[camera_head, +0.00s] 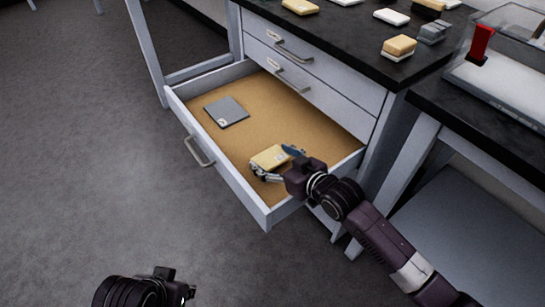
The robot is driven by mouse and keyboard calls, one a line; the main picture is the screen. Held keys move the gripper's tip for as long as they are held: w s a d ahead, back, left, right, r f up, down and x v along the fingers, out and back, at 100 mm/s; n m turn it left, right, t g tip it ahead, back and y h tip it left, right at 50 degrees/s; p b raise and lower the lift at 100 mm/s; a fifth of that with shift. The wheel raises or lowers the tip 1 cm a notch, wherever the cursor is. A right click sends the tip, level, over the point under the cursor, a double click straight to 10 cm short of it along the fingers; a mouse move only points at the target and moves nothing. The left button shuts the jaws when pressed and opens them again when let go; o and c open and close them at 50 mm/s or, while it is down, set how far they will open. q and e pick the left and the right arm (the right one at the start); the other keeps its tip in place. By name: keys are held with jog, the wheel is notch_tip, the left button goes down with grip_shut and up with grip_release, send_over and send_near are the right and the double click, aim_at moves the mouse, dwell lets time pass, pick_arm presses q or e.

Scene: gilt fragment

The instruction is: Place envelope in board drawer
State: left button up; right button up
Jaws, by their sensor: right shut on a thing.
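The drawer (203,138) is pulled out from the lower part of the cabinet, with a tan floor inside. My right gripper (274,164) reaches into its front right part and is shut on a small yellowish envelope (268,158). The envelope is low in the drawer; I cannot tell whether it touches the floor. A flat grey item (226,111) lies in the left part of the drawer. Part of my left arm shows at the bottom edge, but its gripper's fingers are not visible.
The black worktop (335,32) above holds several small yellow, white and grey blocks (399,45). Two shut drawers with handles (290,45) sit above the open one. A clear case with a red item (481,42) stands at the right. Grey floor lies free at the left.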

aim_at(270, 158)
jog(key=shift+s+f, duration=0.15)
jog(key=shift+f, duration=0.35)
jog(key=o, duration=0.8)
jog(key=shift+f, duration=0.15)
pick_arm(q)
jog(key=shift+s, duration=0.1)
pick_arm(e)
jog(key=shift+o, duration=0.7)
jog(key=shift+s+f, duration=0.1)
jog(key=shift+f, duration=0.05)
jog(key=shift+r, duration=0.65)
jog(key=p+v, duration=0.1)
jog(key=v, duration=0.3)
jog(key=shift+s+d+r+p, duration=0.5)
jog(key=shift+s+d+r, duration=0.1)
pick_arm(q)
jog(key=p+x, duration=0.1)
jog(key=x, duration=0.4)
jog(key=shift+d, duration=0.1)
pick_arm(e)
jog(key=v, duration=0.6)
jog(key=shift+w+a+r, duration=0.1)
jog(key=shift+r, duration=0.1)
